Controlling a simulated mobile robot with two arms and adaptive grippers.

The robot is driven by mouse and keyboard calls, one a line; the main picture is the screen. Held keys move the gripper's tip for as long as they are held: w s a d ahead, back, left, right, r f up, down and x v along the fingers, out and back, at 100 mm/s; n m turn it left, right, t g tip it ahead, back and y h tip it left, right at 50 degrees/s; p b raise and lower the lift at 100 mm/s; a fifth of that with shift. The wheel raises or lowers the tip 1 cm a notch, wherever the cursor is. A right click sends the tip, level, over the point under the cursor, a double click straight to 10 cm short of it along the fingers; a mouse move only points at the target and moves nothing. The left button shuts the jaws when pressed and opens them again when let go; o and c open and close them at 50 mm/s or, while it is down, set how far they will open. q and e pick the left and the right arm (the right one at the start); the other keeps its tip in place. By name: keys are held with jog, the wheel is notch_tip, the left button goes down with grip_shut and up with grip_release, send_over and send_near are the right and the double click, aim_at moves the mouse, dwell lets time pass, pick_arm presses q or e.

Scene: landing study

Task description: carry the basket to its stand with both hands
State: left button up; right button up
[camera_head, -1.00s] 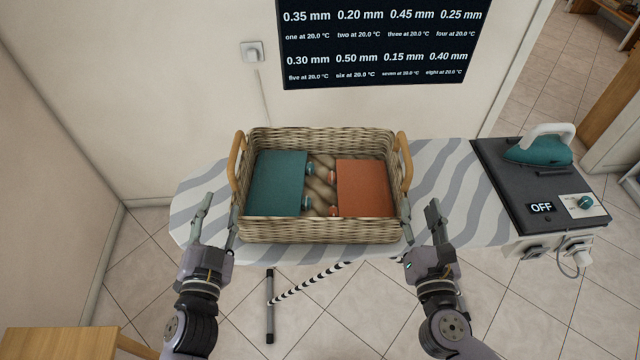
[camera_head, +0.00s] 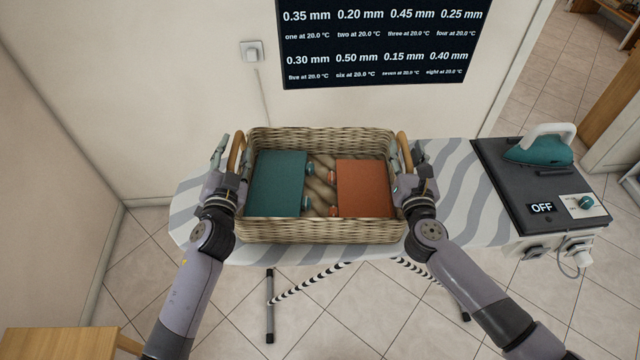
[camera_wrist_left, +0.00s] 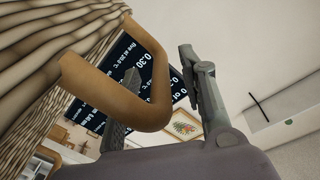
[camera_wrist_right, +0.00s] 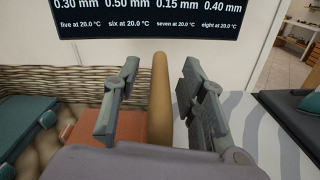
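The wicker basket (camera_head: 320,231) sits on the ironing board and holds a teal folded item (camera_head: 277,183) and an orange one (camera_head: 364,187). My left gripper (camera_head: 229,146) is open, its fingers on either side of the basket's left handle (camera_wrist_left: 150,92), with a visible gap on the outer side. My right gripper (camera_head: 407,154) is open, its fingers on either side of the right handle (camera_wrist_right: 160,98); gaps show on both sides in the right wrist view. I cannot tell which thing in view is the stand.
The ironing board (camera_head: 455,200) has a dark plate (camera_head: 500,185) at its right end, with a teal iron (camera_head: 540,150) and a panel reading OFF. A wall display (camera_head: 380,45) hangs behind. A wooden surface (camera_head: 60,342) is at lower left. Tiled floor shows in front.

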pick_arm(q)
jog(key=shift+w, duration=0.45)
pick_arm(e)
jog(key=shift+w, duration=0.45)
pick_arm(q)
jog(key=shift+r, duration=0.1)
jog(key=shift+c, duration=0.5)
pick_arm(e)
jog(key=shift+c, duration=0.5)
pick_arm(q)
grip_shut()
pick_arm(e)
grip_shut()
jog(key=shift+r, duration=0.1)
